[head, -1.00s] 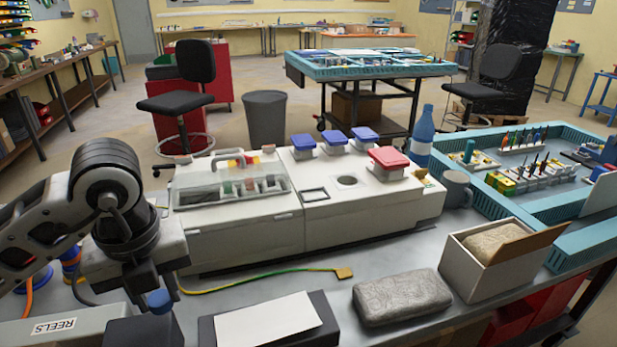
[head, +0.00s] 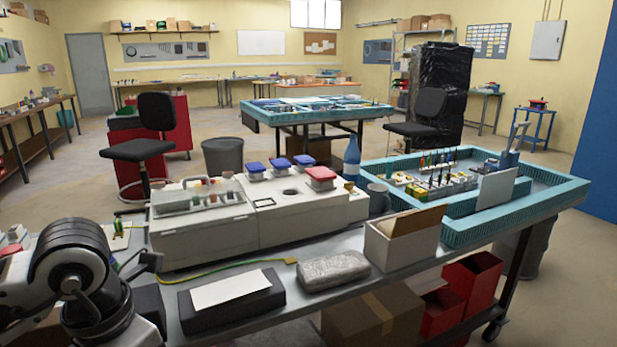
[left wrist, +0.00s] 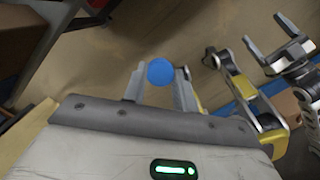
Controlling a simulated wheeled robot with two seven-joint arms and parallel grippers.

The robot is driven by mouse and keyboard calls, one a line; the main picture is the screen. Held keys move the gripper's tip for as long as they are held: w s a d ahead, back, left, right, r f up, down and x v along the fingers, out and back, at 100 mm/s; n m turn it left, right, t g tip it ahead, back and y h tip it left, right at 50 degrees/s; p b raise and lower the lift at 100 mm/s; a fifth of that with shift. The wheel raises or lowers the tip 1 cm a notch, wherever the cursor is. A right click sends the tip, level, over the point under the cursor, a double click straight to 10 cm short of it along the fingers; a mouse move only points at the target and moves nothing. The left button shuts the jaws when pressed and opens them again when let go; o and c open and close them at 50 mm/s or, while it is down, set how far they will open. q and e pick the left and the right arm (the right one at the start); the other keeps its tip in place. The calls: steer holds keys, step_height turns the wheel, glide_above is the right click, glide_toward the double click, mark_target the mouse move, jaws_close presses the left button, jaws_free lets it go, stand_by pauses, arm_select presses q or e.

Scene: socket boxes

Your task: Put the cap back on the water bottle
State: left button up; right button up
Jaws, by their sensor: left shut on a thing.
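The blue water bottle (head: 352,162) stands upright at the back of the bench, behind the grey mug and left of the teal tray. Its lower part is partly hidden, and its top is too small to make out. My left gripper (left wrist: 160,82) is shut on the round blue cap (left wrist: 160,71), held between the fingertips with floor behind it. In the head view my left arm is at the lower left, and the cap cannot be made out there. My right gripper (left wrist: 275,38) shows at the upper right of the left wrist view, fingers apart and empty.
A grey mug (head: 378,198) stands right in front of the bottle. A white machine (head: 255,222) with blue and red lidded boxes is to its left. An open carton (head: 402,245), a grey wrapped block (head: 333,271) and a teal tray (head: 545,192) crowd the bench.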

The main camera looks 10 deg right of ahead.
arm_select(q)
steer(key=d+f+m+g, duration=0.1)
steer(key=d+m, duration=0.2)
steer(key=m, duration=1.1)
steer(key=s+d+f+m+g, duration=0.1)
steer(key=d+m, duration=0.3)
steer(key=m, duration=1)
steer(key=shift+d+f+y, duration=0.2)
steer(key=shift+f+y, duration=0.2)
steer(key=shift+f, duration=0.25)
